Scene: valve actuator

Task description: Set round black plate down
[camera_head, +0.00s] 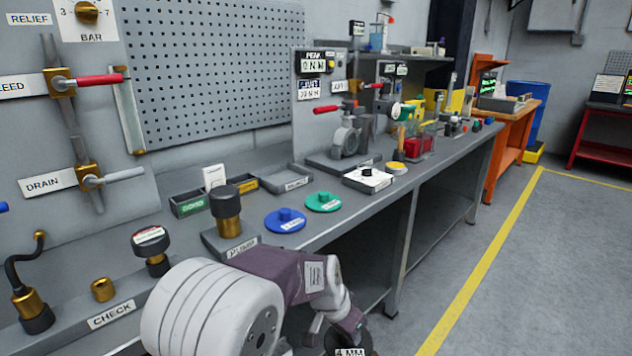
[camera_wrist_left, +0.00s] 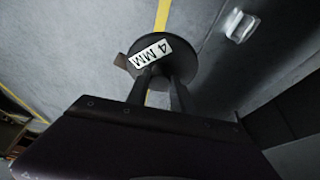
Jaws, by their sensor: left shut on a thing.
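The round black plate (camera_wrist_left: 186,58) has a white "4 MM" label and shows almost whole in the left wrist view. My left gripper (camera_wrist_left: 160,84) is shut on it, with the two dark fingers reaching to the plate's middle. In the head view the left gripper (camera_head: 350,326) hangs in front of the bench's front edge, over the floor. Only the top part of the black plate (camera_head: 350,351) shows there, cut by the bottom edge of the picture. My right gripper is in neither view.
A blue plate (camera_head: 285,220) and a green plate (camera_head: 323,202) lie on the grey bench (camera_head: 333,227). A black and brass cylinder (camera_head: 227,211) stands left of them. A white box (camera_head: 367,180) with a black knob and a yellow disc (camera_head: 396,168) sit farther right. Bare bench top shows near the front edge.

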